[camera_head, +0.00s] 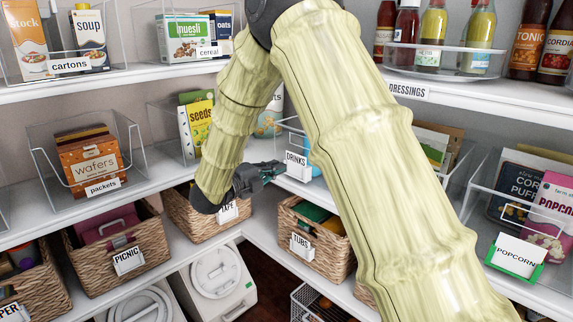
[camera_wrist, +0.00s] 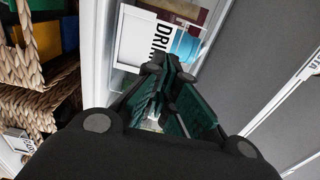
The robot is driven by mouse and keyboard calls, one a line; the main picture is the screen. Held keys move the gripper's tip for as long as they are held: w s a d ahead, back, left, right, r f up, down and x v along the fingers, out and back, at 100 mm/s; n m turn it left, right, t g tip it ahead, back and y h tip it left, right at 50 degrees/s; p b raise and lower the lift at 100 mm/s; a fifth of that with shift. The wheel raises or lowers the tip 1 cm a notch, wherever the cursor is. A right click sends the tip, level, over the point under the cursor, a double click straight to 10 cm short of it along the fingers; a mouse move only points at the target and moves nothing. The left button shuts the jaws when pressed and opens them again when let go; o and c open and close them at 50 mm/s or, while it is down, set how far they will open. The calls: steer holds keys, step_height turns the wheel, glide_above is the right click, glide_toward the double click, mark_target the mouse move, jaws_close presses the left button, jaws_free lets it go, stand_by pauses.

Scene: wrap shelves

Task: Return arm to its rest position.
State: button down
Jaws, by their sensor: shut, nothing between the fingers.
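My gripper (camera_head: 270,169) is at the end of my pale, ribbed arm, near the middle of the corner shelving. It points right, at the DRINKS label (camera_head: 297,165) on the middle shelf. In the wrist view my gripper (camera_wrist: 166,68) shows dark fingers with green pads, shut and empty, the tips in front of the DRINKS label (camera_wrist: 150,40). I cannot tell whether the tips touch the label. A blue item (camera_wrist: 186,46) shows beside the label. My arm hides part of the shelves behind it.
Wicker baskets labelled PICNIC (camera_head: 120,245), TAPE (camera_head: 185,220) and TUBS (camera_head: 315,250) stand below my gripper. A clear bin with wafers (camera_head: 92,165) is at left. Bottles (camera_head: 432,35) stand on the upper right shelf. A POPCORN bin (camera_head: 515,255) is at right.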

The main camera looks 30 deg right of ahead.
steer(key=v, duration=0.7)
step_height(320, 180, down, 25)
steer(key=s+a+n+t+y, duration=0.2)
steer(key=n+t+y, duration=0.4)
steer(key=n, duration=0.9)
steer(key=s+a+f+n+g+y, duration=0.2)
steer(key=s+f+n+y, duration=0.2)
steer(key=s+f, duration=0.4)
steer(key=s+a+f+n+g+y, duration=0.1)
steer(key=s+a+f+n+y, duration=0.15)
steer(key=s+f+n, duration=0.55)
steer(key=s+a+f+n+g+y, duration=0.2)
steer(key=s+f+g, duration=0.15)
steer(key=s, duration=0.55)
steer(key=s+a+f+n+g+y, duration=0.15)
steer(key=s+f, duration=0.25)
steer(key=s, duration=0.5)
steer(key=s+a+f+n+g+y, duration=0.1)
steer(key=s+f+n+g+y, duration=0.2)
steer(key=s, duration=0.6)
step_height(320, 180, up, 16)
steer(key=h+p, duration=0.1)
steer(key=p, duration=1.7)
steer(key=shift+w+m+t+h, duration=0.15)
steer(key=shift+m+t+h, duration=0.15)
steer(key=shift+m, duration=0.05)
steer(key=shift+r, duration=0.1)
